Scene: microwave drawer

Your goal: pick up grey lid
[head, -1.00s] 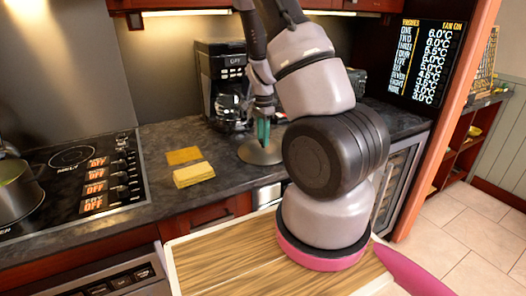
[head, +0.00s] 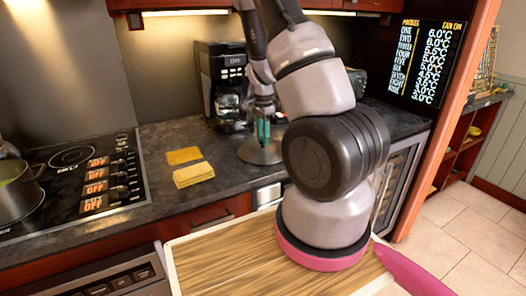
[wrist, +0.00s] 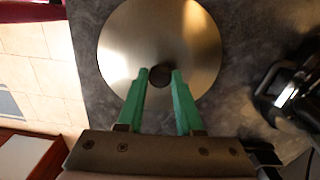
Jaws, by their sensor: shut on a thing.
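The grey lid (head: 250,154) is a round metal disc on the dark counter, in front of the coffee maker; my arm hides its right part in the head view. In the wrist view the lid (wrist: 190,38) fills the upper middle, with a dark round knob (wrist: 159,79) at its centre. My gripper (head: 263,138) points down over the lid with green fingers. In the wrist view my gripper (wrist: 159,73) has one finger on each side of the knob, shut on it. The lid looks flat; I cannot tell whether it is clear of the counter.
A black coffee maker (head: 222,83) stands behind the lid. Yellow sponges (head: 193,175) lie to its left, and an orange-yellow cloth or sponge (head: 184,155) lies behind them. A stove (head: 75,187) with a pot (head: 17,190) is at the far left. The counter's front edge is close.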

